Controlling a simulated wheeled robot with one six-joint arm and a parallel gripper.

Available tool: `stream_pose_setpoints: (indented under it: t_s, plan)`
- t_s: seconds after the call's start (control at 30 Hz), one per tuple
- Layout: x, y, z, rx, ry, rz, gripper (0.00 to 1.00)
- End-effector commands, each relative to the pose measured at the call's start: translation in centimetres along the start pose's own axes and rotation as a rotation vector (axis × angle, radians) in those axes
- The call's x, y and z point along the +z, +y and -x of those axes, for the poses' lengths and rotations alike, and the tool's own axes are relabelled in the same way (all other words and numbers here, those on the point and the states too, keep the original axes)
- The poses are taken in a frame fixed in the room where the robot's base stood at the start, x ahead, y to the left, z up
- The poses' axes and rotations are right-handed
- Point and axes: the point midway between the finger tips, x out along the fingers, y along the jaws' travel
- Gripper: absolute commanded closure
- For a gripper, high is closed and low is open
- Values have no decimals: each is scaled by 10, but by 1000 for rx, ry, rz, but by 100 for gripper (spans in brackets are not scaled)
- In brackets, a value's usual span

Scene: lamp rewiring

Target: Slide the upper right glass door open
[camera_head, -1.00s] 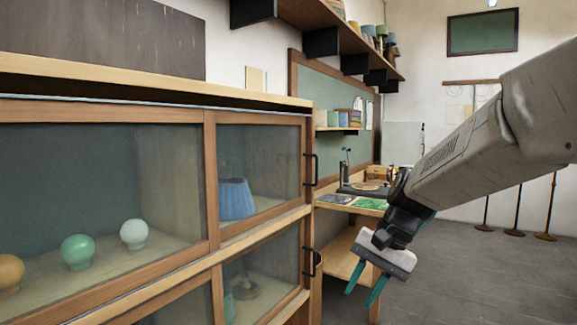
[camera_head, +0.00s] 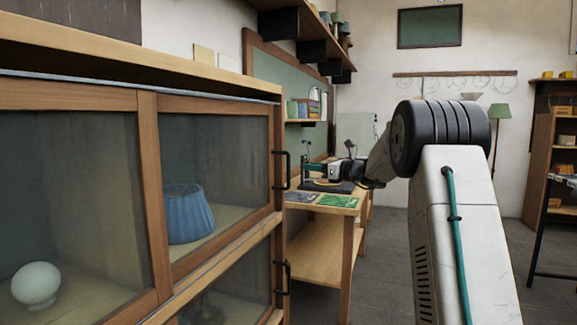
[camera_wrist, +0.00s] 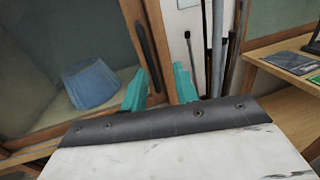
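The upper right glass door (camera_head: 232,140) has a wooden frame and is in the cabinet front, with a blue lampshade (camera_head: 187,213) behind its glass. Its black vertical handle (camera_head: 281,170) is on the right side of the frame. My gripper (camera_head: 307,170) is to the right of the handle in the head view, seen small beyond my arm. In the wrist view, my gripper (camera_wrist: 160,84) has its two teal fingers apart with nothing between them. The door handle (camera_wrist: 146,58) shows just beyond the fingertips, near the left finger. I see no contact with it.
The lower right door's handle (camera_head: 282,277) is directly below. A wooden workbench (camera_head: 318,255) with boards on it stands right of the cabinet. Several rods (camera_wrist: 218,45) stand beside the cabinet in the wrist view.

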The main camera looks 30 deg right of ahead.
Motion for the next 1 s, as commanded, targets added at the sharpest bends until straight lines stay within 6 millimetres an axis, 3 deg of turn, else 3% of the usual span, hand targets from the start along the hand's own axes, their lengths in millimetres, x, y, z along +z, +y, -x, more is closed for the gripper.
stream_pose_setpoints:
  t_s: [0.1, 0.4, 0.6, 0.87, 0.97, 1.0]
  plan:
    - [-1, 14, -26, 23, 1, -5, 70]
    - [-1, 19, -76, 28, 3, -1, 70]
    - [-1, 19, -90, 26, 3, -1, 70]
    - [-1, 17, -90, 23, 3, -1, 70]
    - [-1, 16, -89, 22, 3, -1, 98]
    - [-1, 16, -89, 22, 3, -1, 100]
